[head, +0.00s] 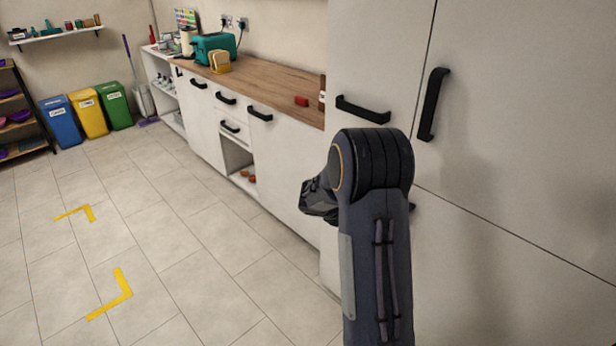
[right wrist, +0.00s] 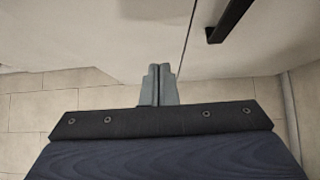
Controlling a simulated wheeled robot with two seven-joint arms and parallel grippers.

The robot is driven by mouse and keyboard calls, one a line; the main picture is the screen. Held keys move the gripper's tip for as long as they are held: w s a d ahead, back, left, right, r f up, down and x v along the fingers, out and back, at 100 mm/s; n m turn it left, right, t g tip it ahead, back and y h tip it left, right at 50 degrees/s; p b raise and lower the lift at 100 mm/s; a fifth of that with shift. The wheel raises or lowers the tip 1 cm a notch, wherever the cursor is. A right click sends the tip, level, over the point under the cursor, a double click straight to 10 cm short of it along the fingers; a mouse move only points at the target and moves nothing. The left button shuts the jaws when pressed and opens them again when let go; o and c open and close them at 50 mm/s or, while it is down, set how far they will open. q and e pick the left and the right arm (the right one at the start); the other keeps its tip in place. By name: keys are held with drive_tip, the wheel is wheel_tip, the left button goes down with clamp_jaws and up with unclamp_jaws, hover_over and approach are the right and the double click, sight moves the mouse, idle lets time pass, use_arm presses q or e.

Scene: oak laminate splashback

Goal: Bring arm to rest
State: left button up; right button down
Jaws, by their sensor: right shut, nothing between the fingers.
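My right arm (head: 375,230) rises from the lower right of the head view, bent at the elbow in front of the tall white cabinet. A dark part of it shows to the left of the elbow, and the gripper's fingers are hidden there. In the right wrist view my right gripper (right wrist: 158,85) is shut and empty, with its two grey fingers together. It is close to the white cabinet front (right wrist: 110,35), near a door seam. I cannot tell whether it touches. My left gripper is not in view.
The tall cabinet (head: 510,130) has black handles and stands close on the right. A wooden counter (head: 270,88) holds a teal toaster (head: 215,47) and a red item (head: 301,101). Blue, yellow and green bins (head: 114,105) stand at the back left. The tiled floor (head: 170,240) at left is clear.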

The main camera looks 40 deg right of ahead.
drive_tip(key=shift+a, duration=0.1)
drive_tip(key=s+a+r+m+t+y+p, duration=0.1)
drive_tip(key=s+a+r+m+y, duration=0.3)
drive_tip(key=a, duration=0.7)
drive_tip(key=s+a+r+m+t+y+p, duration=0.2)
drive_tip(key=s+a+r+m+y+p, duration=0.2)
drive_tip(key=s+a+r+m, duration=0.5)
drive_tip(key=s+a+r+m+t+y+p, duration=0.2)
drive_tip(key=s+a+r+m, duration=0.4)
drive_tip(key=a, duration=0.8)
drive_tip(key=s+m+y+p, duration=0.1)
drive_tip(key=y, duration=0.1)
drive_tip(key=shift+s+r+y, duration=0.2)
drive_tip(key=shift+s+y, duration=0.1)
drive_tip(key=shift+y, duration=0.1)
